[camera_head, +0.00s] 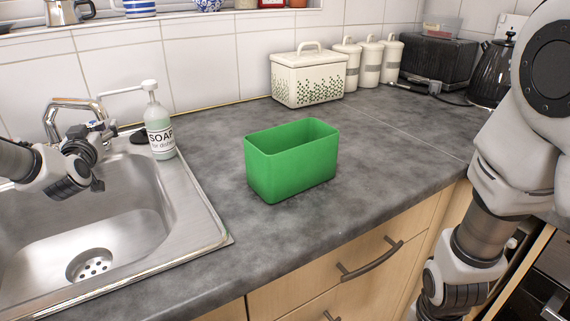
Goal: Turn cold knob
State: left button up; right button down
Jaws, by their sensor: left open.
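The chrome faucet (75,105) stands at the back left of the sink. Its body is partly hidden behind my left gripper (97,163). I cannot make out the cold knob clearly; the gripper covers the area at the faucet's base. My left gripper comes in from the left edge, over the sink basin, just in front of the faucet. It is open and holds nothing that I can see. Whether it touches the faucet or a knob I cannot tell. My right arm hangs down at the right; its gripper is not in the picture.
A soap bottle (159,128) stands at the sink's back right corner, close to my left gripper. A green open box (290,175) sits mid-counter. A bread bin (307,80), canisters (370,63), a toaster (435,60) and a kettle (490,75) line the back. The basin (125,215) looks empty.

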pick_arm(q)
jog(key=c, duration=1.2)
jog(key=shift+r, duration=0.1)
pick_arm(e)
jog(key=shift+r, duration=0.15)
pick_arm(q)
jog(key=n+y+p, duration=0.1)
jog(key=n+g+y+p, duration=0.1)
jog(key=y, duration=0.1)
jog(key=n+g+y+p, duration=0.1)
jog(key=shift+d+r+y+p, duration=0.1)
jog(key=shift+r+y+p, duration=0.15)
jog(key=shift+y+p, duration=0.15)
pick_arm(e)
notch_tip(320, 180, up, 3)
jog(key=shift+r, duration=0.2)
pick_arm(q)
jog(key=shift+f+n+g+y+p, duration=0.2)
jog(key=shift+n+g+y+p, duration=1.05)
jog(key=shift+n+y, duration=0.2)
pick_arm(e)
jog(key=shift+r, duration=1.25)
pick_arm(q)
jog(key=o, duration=1.2)
jog(key=shift+f, duration=0.1)
